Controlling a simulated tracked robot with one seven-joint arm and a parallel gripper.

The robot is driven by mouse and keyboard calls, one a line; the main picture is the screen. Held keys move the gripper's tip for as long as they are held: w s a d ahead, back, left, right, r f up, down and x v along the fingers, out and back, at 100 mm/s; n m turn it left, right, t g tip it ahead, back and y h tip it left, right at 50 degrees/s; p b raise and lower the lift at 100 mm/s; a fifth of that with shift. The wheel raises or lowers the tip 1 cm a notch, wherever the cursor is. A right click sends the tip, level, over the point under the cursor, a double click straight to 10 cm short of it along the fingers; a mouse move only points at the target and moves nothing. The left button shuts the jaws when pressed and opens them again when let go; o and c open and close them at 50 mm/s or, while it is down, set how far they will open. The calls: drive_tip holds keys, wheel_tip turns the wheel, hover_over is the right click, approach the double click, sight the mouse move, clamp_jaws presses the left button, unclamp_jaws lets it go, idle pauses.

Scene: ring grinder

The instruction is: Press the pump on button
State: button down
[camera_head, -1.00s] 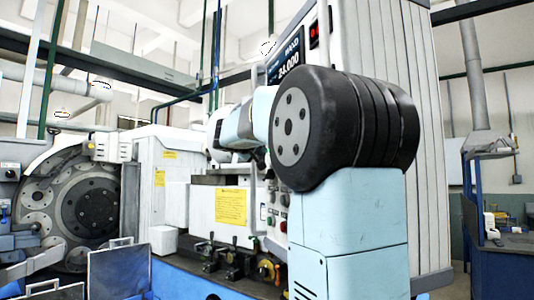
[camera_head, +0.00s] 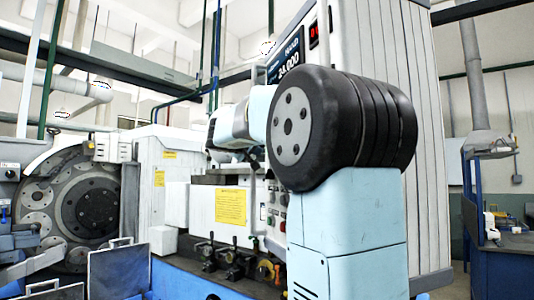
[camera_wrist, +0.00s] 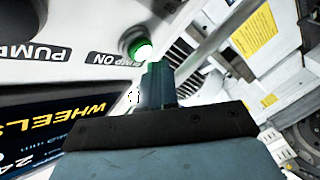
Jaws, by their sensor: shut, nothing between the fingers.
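A green tint shows on the fingertips. I cannot tell whether they touch the button. In the head view the control panel (camera_head: 271,212) is partly hidden behind my arm, and my gripper is not visible there.
A dark display panel (camera_wrist: 60,125) with yellow "WHEELS" lettering lies at the lower left of the wrist view. The grinder's white body (camera_head: 215,207) carries a yellow sign (camera_head: 230,207). A large round wheel unit (camera_head: 90,208) stands at the left. A blue bench (camera_head: 500,250) is at the right.

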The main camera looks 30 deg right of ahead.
drive_tip(key=shift+w+a, duration=0.2)
drive_tip(key=shift+a, duration=0.6)
drive_tip(key=shift+w+a, duration=0.2)
drive_tip(key=shift+a, duration=0.65)
drive_tip(key=shift+w+a, duration=0.2)
drive_tip(key=shift+a, duration=0.6)
